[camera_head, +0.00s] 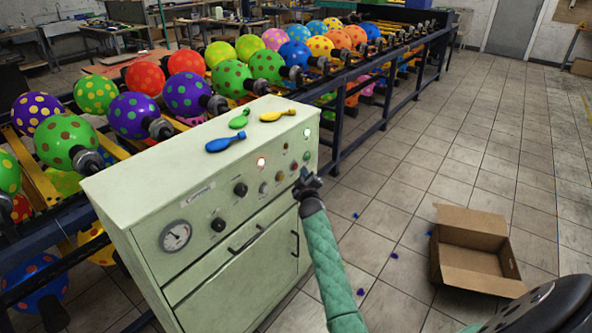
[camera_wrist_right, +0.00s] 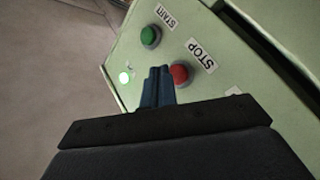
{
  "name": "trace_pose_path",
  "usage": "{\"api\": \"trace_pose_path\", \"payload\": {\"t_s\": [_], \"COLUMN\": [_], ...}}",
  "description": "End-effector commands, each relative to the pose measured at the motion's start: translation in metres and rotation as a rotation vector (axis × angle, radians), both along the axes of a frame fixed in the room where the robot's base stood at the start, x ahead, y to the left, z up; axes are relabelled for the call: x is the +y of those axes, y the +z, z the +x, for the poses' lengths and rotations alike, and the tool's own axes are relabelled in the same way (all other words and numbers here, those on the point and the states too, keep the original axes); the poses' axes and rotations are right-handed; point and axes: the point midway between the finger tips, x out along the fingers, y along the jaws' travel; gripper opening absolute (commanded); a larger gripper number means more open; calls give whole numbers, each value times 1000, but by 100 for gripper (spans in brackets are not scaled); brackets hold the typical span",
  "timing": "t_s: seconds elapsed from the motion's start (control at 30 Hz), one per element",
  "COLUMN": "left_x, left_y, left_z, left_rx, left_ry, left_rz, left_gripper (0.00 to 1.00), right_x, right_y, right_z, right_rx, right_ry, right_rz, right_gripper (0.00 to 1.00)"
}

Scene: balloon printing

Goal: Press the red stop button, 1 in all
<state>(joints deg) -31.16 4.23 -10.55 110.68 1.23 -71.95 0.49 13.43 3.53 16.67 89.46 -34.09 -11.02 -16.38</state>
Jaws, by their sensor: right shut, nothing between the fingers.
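The red stop button (camera_wrist_right: 180,74) sits on the pale green panel under a STOP label (camera_wrist_right: 201,54) in the right wrist view. My right gripper (camera_wrist_right: 158,86) is shut and empty, its blue-grey fingertips just left of the red button. I cannot tell whether they touch it. In the head view my right gripper (camera_head: 307,180) is at the right end of the control cabinet's (camera_head: 200,215) front and hides part of the panel there. The green start button (camera_wrist_right: 150,36) lies beyond the fingertips. My left gripper is not in view.
Deflated blue (camera_head: 226,143), green (camera_head: 240,118) and yellow (camera_head: 277,115) balloons lie on the cabinet top. A rack of spotted balloons (camera_head: 232,76) runs behind the cabinet. An open cardboard box (camera_head: 470,243) stands on the floor at right. The tiled floor between is mostly clear.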

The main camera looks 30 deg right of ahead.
Motion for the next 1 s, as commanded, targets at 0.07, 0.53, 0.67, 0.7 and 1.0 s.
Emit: {"api": "trace_pose_path", "payload": {"t_s": [0.07, 0.53, 0.67, 0.7, 1.0], "left_x": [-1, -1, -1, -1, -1], "left_y": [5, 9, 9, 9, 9], "left_z": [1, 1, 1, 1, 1], "left_rx": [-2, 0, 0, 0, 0], "left_ry": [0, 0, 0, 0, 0], "left_rz": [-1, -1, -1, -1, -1], "left_gripper": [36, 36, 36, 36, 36], "right_x": [1, 2, 2, 2, 2], "right_y": [-1, 0, 0, 0, 0], "right_z": [2, 4, 4, 4, 4], "right_rx": [0, 0, 0, 0, 0], "right_ry": [0, 0, 0, 0, 0], "right_rz": [0, 0, 1, 1, 1], "right_gripper": [0, 0, 0, 0, 0]}}
